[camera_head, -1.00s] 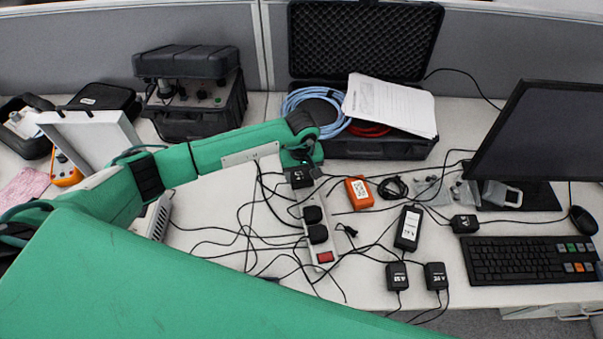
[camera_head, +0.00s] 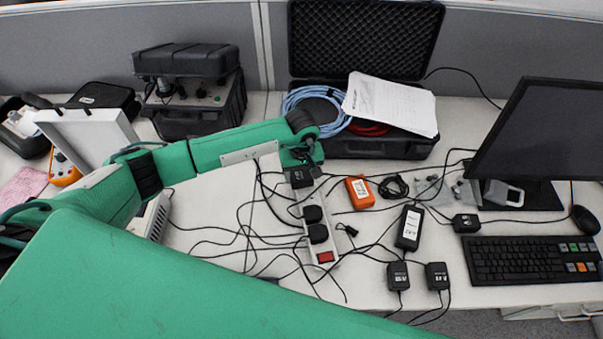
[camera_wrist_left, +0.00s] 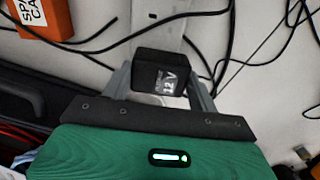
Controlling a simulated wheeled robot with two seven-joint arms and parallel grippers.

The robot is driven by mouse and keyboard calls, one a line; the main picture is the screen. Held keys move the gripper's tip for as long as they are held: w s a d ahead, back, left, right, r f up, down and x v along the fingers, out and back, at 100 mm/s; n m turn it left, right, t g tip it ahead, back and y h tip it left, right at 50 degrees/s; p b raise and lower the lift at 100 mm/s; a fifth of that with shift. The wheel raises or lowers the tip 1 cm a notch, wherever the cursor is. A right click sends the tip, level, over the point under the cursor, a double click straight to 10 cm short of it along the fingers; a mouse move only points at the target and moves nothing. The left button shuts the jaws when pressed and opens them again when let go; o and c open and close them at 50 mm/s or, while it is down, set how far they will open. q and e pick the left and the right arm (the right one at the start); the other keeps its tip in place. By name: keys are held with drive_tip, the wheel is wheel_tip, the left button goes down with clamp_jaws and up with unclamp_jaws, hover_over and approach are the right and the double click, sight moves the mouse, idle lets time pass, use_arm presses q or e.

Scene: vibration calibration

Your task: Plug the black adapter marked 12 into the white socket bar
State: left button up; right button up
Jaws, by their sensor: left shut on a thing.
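The black adapter marked 12 V (camera_wrist_left: 165,72) is between the two fingers of my left gripper (camera_wrist_left: 163,85) in the left wrist view, its label facing the camera. In the head view this adapter (camera_head: 301,179) is at the far end of the white socket bar (camera_head: 325,215), under my left gripper (camera_head: 304,166), which is shut on it. The bar also shows behind the adapter in the left wrist view (camera_wrist_left: 158,14). The adapter's underside is hidden, so I cannot tell whether it is seated or just above the bar. My right gripper is not in view.
Two black plugs (camera_head: 315,224) sit in the bar near its red switch (camera_head: 325,257). An orange box (camera_head: 360,192) lies just right of the bar. Loose black cables spread around it. Other adapters (camera_head: 409,228), a keyboard (camera_head: 530,260) and a monitor (camera_head: 535,135) stand at right.

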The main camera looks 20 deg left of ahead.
use_arm(q)
drive_tip(key=shift+s+f+b, duration=0.1)
drive_tip(key=shift+f+b, duration=0.1)
drive_tip(key=shift+b, duration=0.1)
idle(0.6)
drive_tip(key=o, duration=1)
drive_tip(key=shift+o, duration=0.2)
drive_tip(key=shift+r, duration=0.2)
drive_tip(key=shift+r+p, duration=1.1)
drive_tip(key=shift+r, duration=1.35)
